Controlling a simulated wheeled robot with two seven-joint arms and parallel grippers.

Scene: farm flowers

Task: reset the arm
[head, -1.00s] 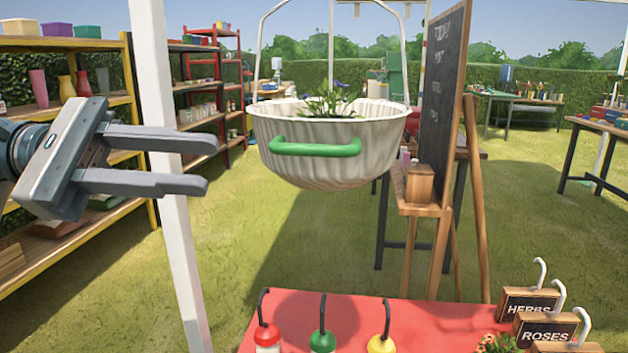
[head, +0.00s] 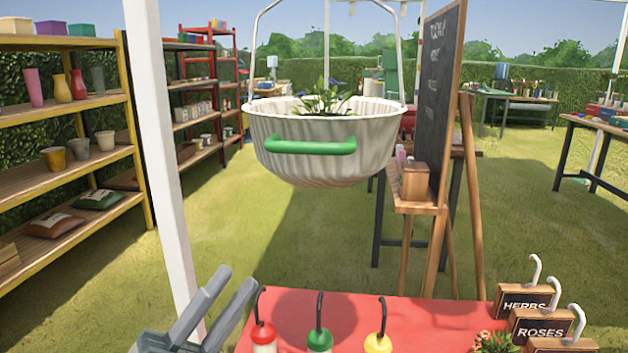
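My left gripper (head: 222,296) is at the bottom left of the head view, by the left edge of the red table. Its two grey fingers point up and to the right, with a gap between them and nothing in it. Its arm is mostly out of the frame. My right gripper is not in view. A white ribbed hanging basket (head: 385,140) with a green handle (head: 310,147) and a leafy plant (head: 325,100) hangs in the middle, well above and apart from the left gripper.
On the red table (head: 440,318) stand bottles with red (head: 263,334), green (head: 320,340) and yellow (head: 378,343) tops, and HERBS (head: 524,303) and ROSES (head: 540,330) signs. A white post (head: 165,170) rises at left. A chalkboard easel (head: 440,110) stands right of the basket.

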